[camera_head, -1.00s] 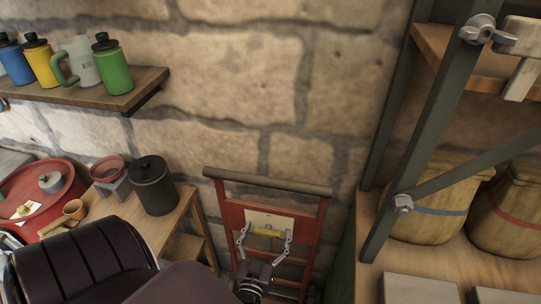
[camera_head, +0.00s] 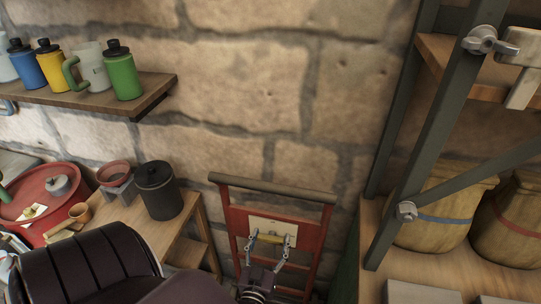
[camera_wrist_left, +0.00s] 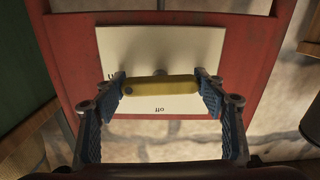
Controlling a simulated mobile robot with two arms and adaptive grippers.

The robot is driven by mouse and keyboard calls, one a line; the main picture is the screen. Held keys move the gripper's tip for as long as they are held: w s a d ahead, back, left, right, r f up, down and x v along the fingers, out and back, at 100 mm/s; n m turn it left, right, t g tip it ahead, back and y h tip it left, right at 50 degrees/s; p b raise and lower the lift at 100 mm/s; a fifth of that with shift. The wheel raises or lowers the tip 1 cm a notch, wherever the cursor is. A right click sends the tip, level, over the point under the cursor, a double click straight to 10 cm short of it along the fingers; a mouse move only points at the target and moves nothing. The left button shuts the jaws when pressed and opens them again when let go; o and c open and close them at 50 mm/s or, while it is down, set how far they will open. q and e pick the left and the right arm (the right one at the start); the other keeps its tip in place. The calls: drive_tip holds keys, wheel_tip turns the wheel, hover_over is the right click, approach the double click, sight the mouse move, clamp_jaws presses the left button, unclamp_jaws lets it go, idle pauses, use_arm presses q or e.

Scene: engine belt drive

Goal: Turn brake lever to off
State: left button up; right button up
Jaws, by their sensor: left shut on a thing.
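The brake lever (camera_wrist_left: 158,86) is a short yellow bar on a cream plate (camera_wrist_left: 160,52), fixed to a red frame (camera_wrist_left: 75,60). In the left wrist view it lies nearly level. The word "off" reads upside down below it, and another label at the left is partly hidden by a finger. In the head view the yellow bar (camera_head: 272,239) is small, low in the picture. My left gripper (camera_head: 272,240) reaches it from below; in the wrist view its blue-padded fingers (camera_wrist_left: 160,88) are shut on the lever's two ends. My right gripper is out of view.
The red frame's dark top bar (camera_head: 272,187) stands before a stone wall. A wooden table with a black canister (camera_head: 158,190) is at the left, below a shelf (camera_head: 110,99) of bottles. A metal rack (camera_head: 425,140) with baskets stands at the right.

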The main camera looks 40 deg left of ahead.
use_arm(q)
drive_tip(key=shift+n, duration=0.6)
drive_tip(key=n, duration=0.2)
drive_tip(key=shift+w+n, duration=0.1)
drive_tip(key=shift+n, duration=0.2)
drive_tip(key=n+b, duration=0.1)
drive_tip(key=n, duration=0.3)
drive_tip(key=shift+n, duration=0.3)
drive_tip(key=n+b, duration=0.1)
drive_tip(key=n, duration=0.4)
drive_tip(key=n+b, duration=0.1)
drive_tip(key=n, duration=0.1)
drive_tip(key=shift+r+n, duration=0.1)
drive_tip(key=shift+n, duration=0.3)
drive_tip(key=shift+n+b, duration=0.3)
drive_tip(key=shift+n, duration=0.2)
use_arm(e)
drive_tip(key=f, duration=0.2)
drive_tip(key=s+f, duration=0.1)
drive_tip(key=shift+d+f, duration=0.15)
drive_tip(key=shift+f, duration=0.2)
use_arm(q)
drive_tip(key=shift+r, duration=0.1)
drive_tip(key=o, duration=1.2)
drive_tip(key=shift+w, duration=0.1)
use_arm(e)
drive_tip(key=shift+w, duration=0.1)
